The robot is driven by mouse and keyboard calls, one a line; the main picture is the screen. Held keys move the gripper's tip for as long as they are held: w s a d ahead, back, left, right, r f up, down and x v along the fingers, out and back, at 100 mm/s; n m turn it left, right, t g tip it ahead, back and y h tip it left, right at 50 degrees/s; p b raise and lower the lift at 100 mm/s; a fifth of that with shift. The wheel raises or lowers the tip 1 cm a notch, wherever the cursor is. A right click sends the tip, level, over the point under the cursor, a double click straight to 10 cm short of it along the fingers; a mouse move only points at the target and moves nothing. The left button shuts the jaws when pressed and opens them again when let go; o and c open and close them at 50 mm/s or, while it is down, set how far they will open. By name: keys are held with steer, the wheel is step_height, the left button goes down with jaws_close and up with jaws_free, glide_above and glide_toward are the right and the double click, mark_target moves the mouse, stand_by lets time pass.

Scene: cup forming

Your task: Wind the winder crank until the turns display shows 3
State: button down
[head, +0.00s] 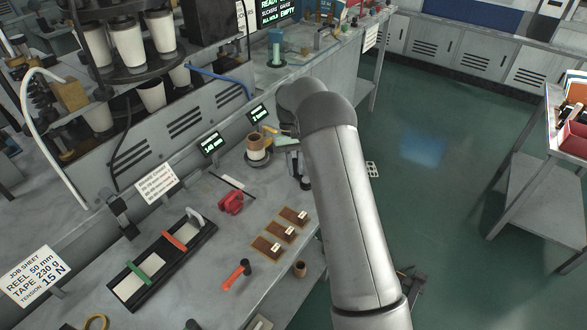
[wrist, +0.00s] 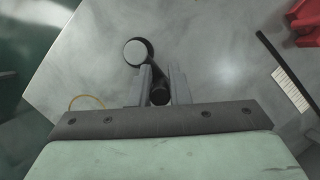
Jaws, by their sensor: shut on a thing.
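The winder (head: 257,150), with a brown-and-white reel on it, stands at the bench's right edge in the head view. A small lit display (head: 259,112) sits behind it; its text is too small to read. My gripper (wrist: 163,85) points down in the wrist view, its two grey fingers on either side of the dark crank knob (wrist: 160,96), and is shut on it. The crank arm (wrist: 150,73) runs up and left from the knob to a round pale cap (wrist: 138,51). My arm hides most of the crank in the head view.
A second lit display (head: 211,145) stands left of the winder. Open green floor lies to the right.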

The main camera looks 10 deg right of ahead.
steer(key=m, duration=0.2)
steer(key=d+m+y, duration=0.1)
steer(key=w+d+m+y, duration=0.1)
steer(key=m, duration=0.1)
steer(key=shift+m+t+b, duration=0.3)
steer(key=shift+t, duration=0.1)
steer(key=m, duration=0.2)
steer(key=d+m+t+y, duration=0.1)
steer(key=d+m, duration=0.1)
steer(key=m, duration=0.1)
steer(key=shift+m+y+b, duration=0.3)
steer(key=shift+b, duration=0.1)
steer(key=m+t, duration=0.1)
steer(key=m, duration=0.1)
steer(key=s+d+m, duration=0.1)
steer(key=m, duration=0.1)
steer(key=shift+d+t+y+b, duration=0.2)
steer(key=shift+t+y+b, duration=0.15)
steer(key=shift+t+y, duration=0.05)
steer(key=m, duration=0.2)
steer(key=s+m+t, duration=0.1)
steer(key=m, duration=0.1)
steer(key=d+m+t, duration=0.1)
steer(key=shift+s+m, duration=0.2)
steer(key=shift+m, duration=0.2)
steer(key=c, duration=1.4)
jaws_free()
steer(key=shift+o, duration=0.2)
